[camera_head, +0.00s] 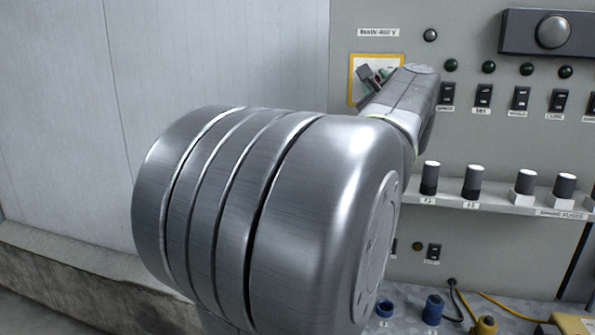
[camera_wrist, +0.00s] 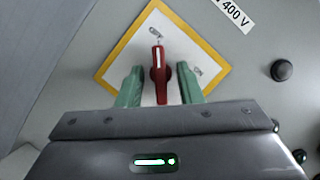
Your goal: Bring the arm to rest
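The main switch has a red handle (camera_wrist: 159,75) on a white plate with a yellow border (camera_wrist: 118,49), tilted in the wrist view. The handle runs nearly upright in that picture, with a white stripe at its upper end. My gripper (camera_wrist: 159,78) has its two green fingers either side of the handle, with a gap on both sides, so it is open and holds nothing. In the head view the bordered plate (camera_head: 355,75) sits at the panel's upper left, and my gripper (camera_head: 376,76) is in front of it. The handle is hidden there by my gripper.
The grey panel (camera_head: 460,130) carries switches, dark lamps and a "MAIN 400 V" label (camera_head: 378,32). A shelf (camera_head: 500,202) with several black-and-white knobs juts out below. A pale wall (camera_head: 60,120) stands left.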

